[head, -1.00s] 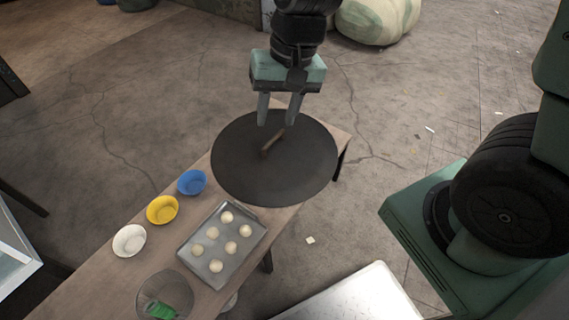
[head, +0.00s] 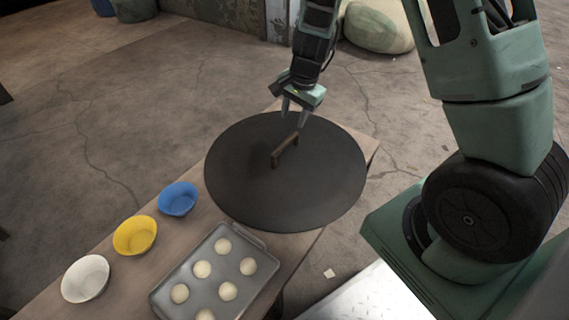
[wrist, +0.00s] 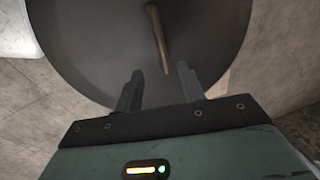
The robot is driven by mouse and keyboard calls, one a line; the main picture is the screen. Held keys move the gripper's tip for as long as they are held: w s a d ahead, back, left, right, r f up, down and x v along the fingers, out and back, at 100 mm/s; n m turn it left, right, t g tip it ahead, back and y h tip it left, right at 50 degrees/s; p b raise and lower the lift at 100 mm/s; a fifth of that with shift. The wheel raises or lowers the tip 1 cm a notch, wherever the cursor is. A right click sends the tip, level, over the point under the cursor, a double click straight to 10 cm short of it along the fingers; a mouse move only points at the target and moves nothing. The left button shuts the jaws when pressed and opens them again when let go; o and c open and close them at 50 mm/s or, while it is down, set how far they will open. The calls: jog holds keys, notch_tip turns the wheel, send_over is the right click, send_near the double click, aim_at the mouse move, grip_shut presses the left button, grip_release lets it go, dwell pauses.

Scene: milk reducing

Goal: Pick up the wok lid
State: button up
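The wok lid (head: 245,190) is a large dark round disc lying on the far end of the wooden table. Its brown bar handle (head: 285,151) stands up near the middle. In the wrist view the lid (wrist: 95,50) fills the upper middle, with the handle (wrist: 158,38) ahead of the fingers and slightly right of centre. My gripper (head: 293,118) is open and empty above the far part of the lid, close to the handle but apart from it. In the wrist view my gripper (wrist: 158,85) has its fingers spread, with nothing between them.
A blue bowl (head: 178,199), a yellow bowl (head: 135,236) and a white bowl (head: 85,279) line the left side of the wooden table (head: 130,285). A metal tray (head: 211,251) of several dough balls lies beside them, near the lid. Open floor surrounds the table's far end.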

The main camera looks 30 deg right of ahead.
aim_at(286, 142)
jog(key=f+b, duration=0.2)
jog(key=f, duration=0.2)
jog(key=w+f+b, duration=0.1)
jog(key=f+b, duration=0.1)
jog(key=f, duration=0.2)
jog(key=w+a+f+b, duration=0.1)
jog(key=f+b, duration=0.2)
jog(key=f, duration=0.1)
jog(key=shift+w+f, duration=0.15)
jog(key=shift+f, duration=0.05)
jog(key=shift+r, duration=0.1)
grip_shut()
